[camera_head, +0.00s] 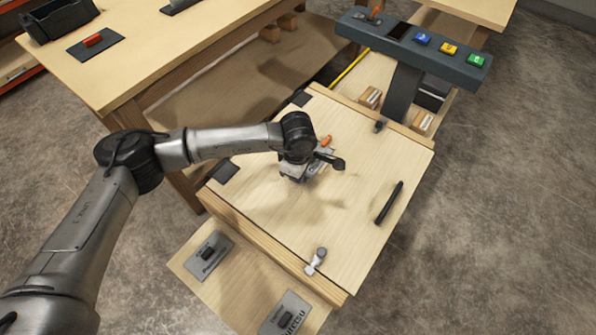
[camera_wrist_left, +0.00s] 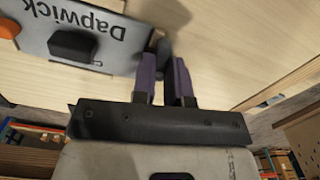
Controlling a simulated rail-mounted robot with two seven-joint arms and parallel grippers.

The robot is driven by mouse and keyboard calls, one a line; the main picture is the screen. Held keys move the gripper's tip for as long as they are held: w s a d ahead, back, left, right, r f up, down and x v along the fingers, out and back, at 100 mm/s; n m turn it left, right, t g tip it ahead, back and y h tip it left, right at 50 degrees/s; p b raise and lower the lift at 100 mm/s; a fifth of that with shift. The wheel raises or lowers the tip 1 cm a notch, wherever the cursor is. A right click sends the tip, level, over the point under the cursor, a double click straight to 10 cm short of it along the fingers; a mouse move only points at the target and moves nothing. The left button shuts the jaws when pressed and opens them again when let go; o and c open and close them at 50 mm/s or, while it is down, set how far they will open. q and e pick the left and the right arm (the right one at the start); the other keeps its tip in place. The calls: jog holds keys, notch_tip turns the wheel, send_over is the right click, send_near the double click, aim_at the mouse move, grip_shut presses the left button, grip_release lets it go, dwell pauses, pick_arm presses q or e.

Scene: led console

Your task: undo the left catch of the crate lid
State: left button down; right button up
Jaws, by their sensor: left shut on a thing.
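The pale wooden crate lid (camera_head: 350,220) lies flat and closed at mid-picture. A silver catch-like fitting (camera_head: 316,260) sits at its near edge, and a darker one (camera_head: 380,126) at its far edge. A black bar handle (camera_head: 390,202) lies near its right side. My left gripper (camera_head: 322,164) is over the middle of the lid, away from both fittings. In the left wrist view, its purple fingers (camera_wrist_left: 165,78) are close together on a small dark thing (camera_wrist_left: 163,55), mostly hidden; I cannot tell what it is. My right gripper is not in view.
A grey plate lettered "Dapwick" (camera_wrist_left: 95,30) with a black knob and an orange piece beside it is close to the fingers. Similar plates (camera_head: 208,257) lie on a lower board. A console (camera_head: 415,45) with coloured buttons stands behind; a workbench (camera_head: 150,60) is at left.

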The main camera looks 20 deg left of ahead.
pick_arm(q)
jog(key=shift+m, duration=1.1)
jog(key=c, duration=1.1)
grip_release()
jog(key=shift+c, duration=0.2)
notch_tip(320, 180, up, 14)
jog(key=p, duration=0.4)
jog(key=shift+f, duration=0.1)
